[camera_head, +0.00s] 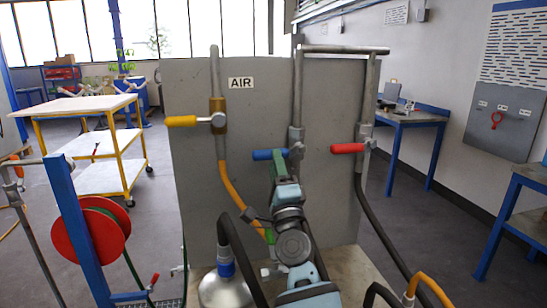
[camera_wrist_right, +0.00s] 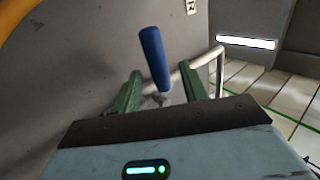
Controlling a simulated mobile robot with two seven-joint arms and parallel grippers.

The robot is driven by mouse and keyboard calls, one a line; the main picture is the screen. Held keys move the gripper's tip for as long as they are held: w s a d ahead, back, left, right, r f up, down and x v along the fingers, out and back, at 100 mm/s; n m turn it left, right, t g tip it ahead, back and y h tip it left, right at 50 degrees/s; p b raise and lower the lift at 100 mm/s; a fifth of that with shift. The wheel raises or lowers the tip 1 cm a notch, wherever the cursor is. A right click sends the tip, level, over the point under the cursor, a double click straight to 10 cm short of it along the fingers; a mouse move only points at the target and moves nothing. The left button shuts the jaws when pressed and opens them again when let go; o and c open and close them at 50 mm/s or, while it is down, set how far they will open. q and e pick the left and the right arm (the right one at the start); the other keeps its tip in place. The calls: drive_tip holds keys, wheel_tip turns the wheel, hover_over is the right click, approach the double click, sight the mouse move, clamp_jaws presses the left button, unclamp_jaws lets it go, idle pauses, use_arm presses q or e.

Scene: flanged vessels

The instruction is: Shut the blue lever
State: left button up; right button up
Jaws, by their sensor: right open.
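The blue lever (camera_head: 264,155) sticks out to the left, roughly level, from a valve on the middle vertical pipe (camera_head: 297,95) of a grey panel. In the right wrist view the blue lever (camera_wrist_right: 154,58) rises between the two green fingers. My right gripper (camera_head: 278,169) is open, just below the lever in the head view. Its fingers (camera_wrist_right: 160,80) stand apart on either side of the lever's lower part, and I see no clear contact. My arm hides the pipe below the valve. My left gripper is not in view.
A yellow lever (camera_head: 182,121) sits to the left and a red lever (camera_head: 348,148) to the right on the same panel (camera_head: 262,121). Hoses hang below them. A metal vessel (camera_head: 225,289) stands at the panel's foot. A red hose reel (camera_head: 90,238) is at left.

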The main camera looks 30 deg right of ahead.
drive_tip(key=v, duration=0.3)
drive_tip(key=shift+s+f, duration=0.15)
drive_tip(key=shift+s, duration=0.15)
idle(1.0)
drive_tip(key=shift+c, duration=0.4)
